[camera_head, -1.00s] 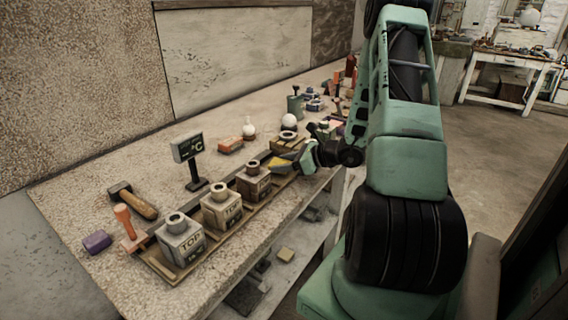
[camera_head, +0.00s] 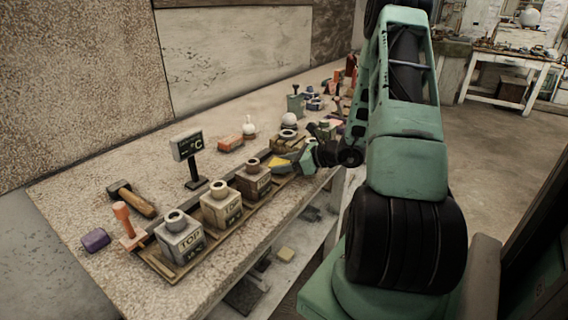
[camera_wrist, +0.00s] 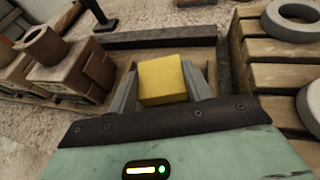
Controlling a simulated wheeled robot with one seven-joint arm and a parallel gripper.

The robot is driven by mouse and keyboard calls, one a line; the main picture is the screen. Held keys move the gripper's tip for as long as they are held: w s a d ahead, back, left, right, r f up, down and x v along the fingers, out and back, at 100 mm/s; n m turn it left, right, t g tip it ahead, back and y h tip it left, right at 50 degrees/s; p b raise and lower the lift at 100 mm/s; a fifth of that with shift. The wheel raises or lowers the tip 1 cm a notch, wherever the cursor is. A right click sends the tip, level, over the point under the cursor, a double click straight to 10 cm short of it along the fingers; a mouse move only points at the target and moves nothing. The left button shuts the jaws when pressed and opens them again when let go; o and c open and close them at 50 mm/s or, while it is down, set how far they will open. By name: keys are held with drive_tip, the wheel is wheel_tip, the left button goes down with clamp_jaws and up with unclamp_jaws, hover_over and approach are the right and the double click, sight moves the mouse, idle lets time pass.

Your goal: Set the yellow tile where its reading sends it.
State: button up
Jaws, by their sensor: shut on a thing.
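The yellow tile (camera_wrist: 162,80) is between the two fingers of my gripper (camera_wrist: 163,88) in the wrist view, with its broad face showing. My gripper is shut on it. In the head view my gripper (camera_head: 292,163) holds the yellow tile (camera_head: 279,164) at the far right end of the row of blocks, just right of the brown block (camera_head: 253,183). A small display on a stand (camera_head: 187,146) shows "°C"; its other writing is too small to read. The wrist view shows a wooden tray surface (camera_wrist: 205,57) beyond and beneath the tile; whether they touch cannot be told.
Two pale blocks with ring tops, the nearer (camera_head: 180,243) and the middle one (camera_head: 221,207), stand along the tray. Slats with grey rings (camera_wrist: 290,22) are close right of my gripper.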

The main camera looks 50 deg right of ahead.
drive_tip(key=shift+f+b, duration=0.3)
drive_tip(key=shift+f, duration=0.05)
drive_tip(key=o, duration=1.1)
drive_tip(key=shift+o, duration=0.2)
drive_tip(key=shift+r, duration=0.15)
drive_tip(key=shift+r+p, duration=1.5)
drive_tip(key=shift+r, duration=0.4)
